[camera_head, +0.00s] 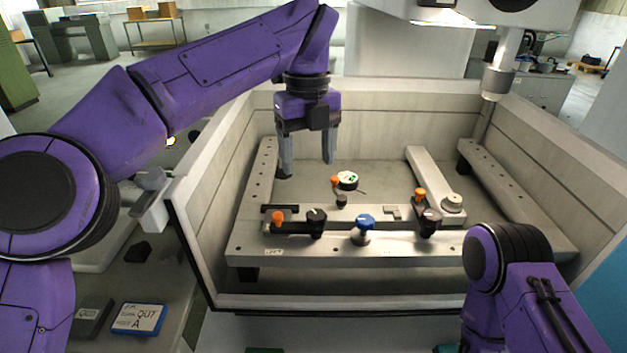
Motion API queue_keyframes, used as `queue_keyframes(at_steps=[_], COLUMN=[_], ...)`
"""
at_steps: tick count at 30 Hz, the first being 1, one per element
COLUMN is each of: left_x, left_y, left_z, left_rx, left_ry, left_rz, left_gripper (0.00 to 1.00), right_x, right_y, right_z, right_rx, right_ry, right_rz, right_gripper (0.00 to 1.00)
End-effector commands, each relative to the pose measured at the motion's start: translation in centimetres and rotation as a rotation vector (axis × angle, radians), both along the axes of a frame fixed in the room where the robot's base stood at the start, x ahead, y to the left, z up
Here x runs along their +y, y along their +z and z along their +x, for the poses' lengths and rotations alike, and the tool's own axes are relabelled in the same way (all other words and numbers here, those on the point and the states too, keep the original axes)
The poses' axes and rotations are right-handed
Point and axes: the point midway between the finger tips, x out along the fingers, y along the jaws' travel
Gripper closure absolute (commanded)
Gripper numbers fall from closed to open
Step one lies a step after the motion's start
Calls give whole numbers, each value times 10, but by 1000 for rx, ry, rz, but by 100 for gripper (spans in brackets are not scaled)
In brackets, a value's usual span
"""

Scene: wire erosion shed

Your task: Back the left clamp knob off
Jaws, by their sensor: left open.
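The left clamp (296,229) sits on the front rail of the machine tank, with an orange tip at its left and a black knob (316,215) at its right end. My left gripper (308,166) hangs open and empty inside the tank, pointing down. In the picture its fingertips are above the left clamp knob and apart from it. My right arm (515,290) shows at the lower right; its gripper is out of view.
A round dial-like part (347,180) lies behind. The tank's front wall (340,302) borders the space. A machine head (499,75) hangs at the upper right.

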Motion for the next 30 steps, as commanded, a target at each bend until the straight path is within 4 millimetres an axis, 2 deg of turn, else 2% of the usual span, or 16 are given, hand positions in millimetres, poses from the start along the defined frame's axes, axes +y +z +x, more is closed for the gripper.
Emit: queue_keyframes(at_steps=[3,6,9,14,24,30], left_x=[-5,-9,-9,-6,-8,-8], left_y=[-10,-20,-20,-28,-98,-122], left_z=[-7,-9,-7,-6,-7,-6], left_rx=[-4,-11,-26,-28,-27,-27], left_ry=[-468,-770,-940,-1017,-1019,-1017], left_rz=[-9,-13,-14,-14,-16,-15], left_gripper=[30,30,30,30,30,30], right_x=[0,0,0,0,0,0], right_y=[4,3,2,1,-3,-1], right_z=[0,0,-1,-1,0,0], right_rx=[1,1,1,1,1,1], right_ry=[0,0,0,0,0,0], right_rz=[0,0,0,0,0,0], right_gripper=[57,57,57,57,57,57])
